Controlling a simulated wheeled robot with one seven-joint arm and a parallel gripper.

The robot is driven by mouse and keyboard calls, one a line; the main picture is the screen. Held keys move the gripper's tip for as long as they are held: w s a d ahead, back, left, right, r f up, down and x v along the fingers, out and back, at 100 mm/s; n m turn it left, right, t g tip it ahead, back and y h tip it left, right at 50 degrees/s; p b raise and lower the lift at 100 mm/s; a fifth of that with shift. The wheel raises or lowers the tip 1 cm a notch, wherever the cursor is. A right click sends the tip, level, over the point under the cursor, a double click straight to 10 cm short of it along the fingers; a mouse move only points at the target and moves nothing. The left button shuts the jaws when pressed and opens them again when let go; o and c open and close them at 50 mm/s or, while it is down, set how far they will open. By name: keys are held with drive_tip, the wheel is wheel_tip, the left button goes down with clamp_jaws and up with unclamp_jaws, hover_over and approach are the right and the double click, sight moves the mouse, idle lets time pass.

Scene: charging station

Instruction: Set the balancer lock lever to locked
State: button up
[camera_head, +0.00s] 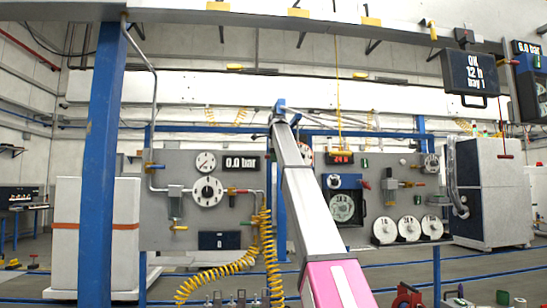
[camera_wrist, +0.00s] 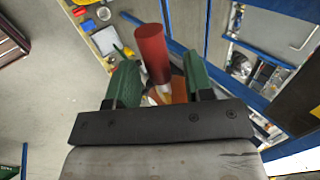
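In the wrist view my gripper (camera_wrist: 158,78) has two green fingers standing apart. A red cylindrical handle (camera_wrist: 152,52) lies between and beyond the fingertips, tilted, with a pale end pointing toward an orange part (camera_wrist: 179,89) below. I see gaps on both sides of the handle, so the fingers do not appear closed on it. It may be the lock lever's grip, but I cannot tell for certain. In the head view my arm reaches up and away. Its far end is near the blue overhead rail, and the fingers cannot be made out there. No locked or unlocked marking is readable.
A grey gauge panel (camera_head: 220,158) with a coiled yellow hose (camera_head: 265,235) stands behind my arm. A blue post (camera_head: 102,150) is at left. A yellow cord (camera_head: 338,95) hangs from above. A dark sign (camera_head: 469,72) hangs at upper right. A white cabinet (camera_head: 492,195) stands right.

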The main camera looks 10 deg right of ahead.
drive_tip(key=v, duration=1.1)
drive_tip(key=shift+f, duration=0.1)
